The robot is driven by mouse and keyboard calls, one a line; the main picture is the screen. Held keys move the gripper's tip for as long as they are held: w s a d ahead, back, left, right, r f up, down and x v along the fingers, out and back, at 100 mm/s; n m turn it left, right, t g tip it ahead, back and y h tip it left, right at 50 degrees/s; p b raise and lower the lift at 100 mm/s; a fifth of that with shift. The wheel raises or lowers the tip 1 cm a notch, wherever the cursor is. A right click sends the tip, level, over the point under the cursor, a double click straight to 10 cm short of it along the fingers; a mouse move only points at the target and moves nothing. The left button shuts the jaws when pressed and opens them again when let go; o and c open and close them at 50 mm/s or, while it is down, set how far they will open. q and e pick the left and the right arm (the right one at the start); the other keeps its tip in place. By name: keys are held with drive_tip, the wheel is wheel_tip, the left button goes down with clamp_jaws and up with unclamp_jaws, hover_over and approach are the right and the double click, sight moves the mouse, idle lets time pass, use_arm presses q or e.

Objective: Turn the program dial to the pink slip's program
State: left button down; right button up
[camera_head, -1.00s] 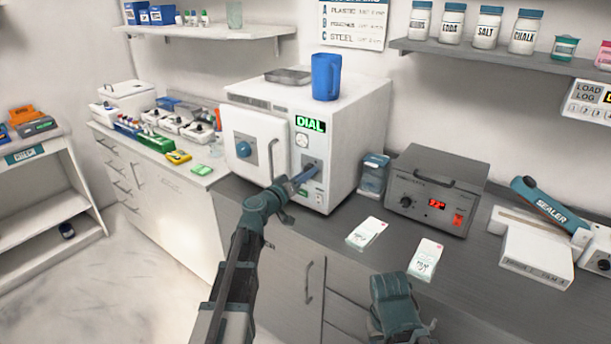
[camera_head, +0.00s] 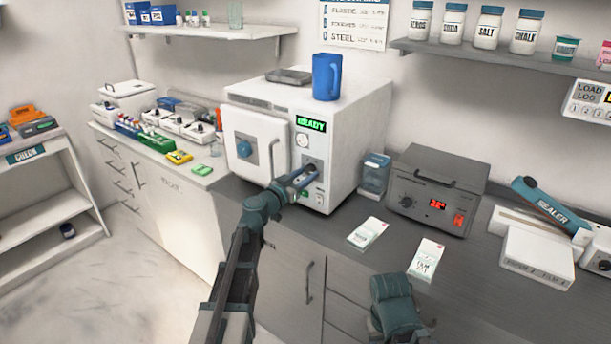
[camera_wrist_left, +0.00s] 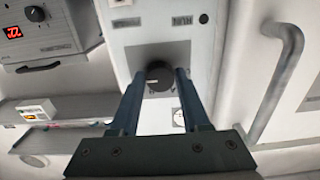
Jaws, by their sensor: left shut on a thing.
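The white sterilizer (camera_head: 345,130) stands on the counter with its door shut and a green lit display (camera_head: 312,124), its text reading roughly "READY". The dark program dial (camera_wrist_left: 160,75) is on its front panel, with a pale mark pointing left in the wrist view. My left gripper (camera_head: 309,172) is shut on the dial, one blue finger on each side, and hides most of it from the head camera. Two pale slips (camera_head: 368,233) (camera_head: 425,260) lie on the counter; their print is too small to read. My right gripper (camera_head: 396,305) is low in front of the counter, fingers unclear.
A grey device with a red display (camera_head: 436,190) and a sealer (camera_head: 545,205) stand to the right on the counter. A blue jug (camera_head: 326,77) stands on the sterilizer. A wall chart (camera_head: 353,22) hangs behind. A handle bar (camera_wrist_left: 280,80) is beside the panel.

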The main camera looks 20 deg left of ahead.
idle(0.4)
use_arm(q)
drive_tip(key=shift+c, duration=2)
unclamp_jaws()
drive_tip(key=v, duration=1.4)
drive_tip(key=shift+w, duration=0.1)
